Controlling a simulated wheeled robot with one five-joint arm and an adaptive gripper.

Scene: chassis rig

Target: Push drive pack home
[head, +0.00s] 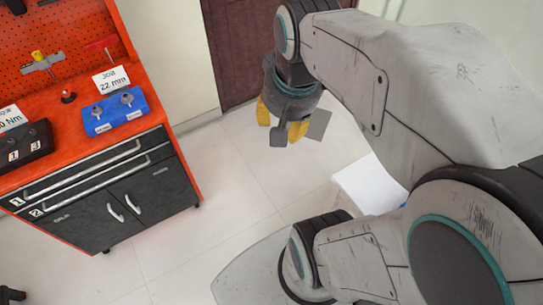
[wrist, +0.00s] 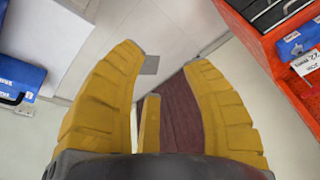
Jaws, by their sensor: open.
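I cannot pick out a drive pack in either view. My gripper (head: 283,120) hangs in the air near the top middle of the head view, to the right of the orange workbench. In the wrist view my gripper (wrist: 166,56) shows its yellow fingers spread apart with nothing between them. My arm covers much of the right side of the head view and may hide things there.
An orange workbench (head: 165,125) stands at left, with a blue holder (head: 118,112) and a black block (head: 24,145) on top. A blue case (wrist: 18,76) lies at the wrist view's left edge. A white slab (head: 368,184) is partly behind my arm. The floor between is clear.

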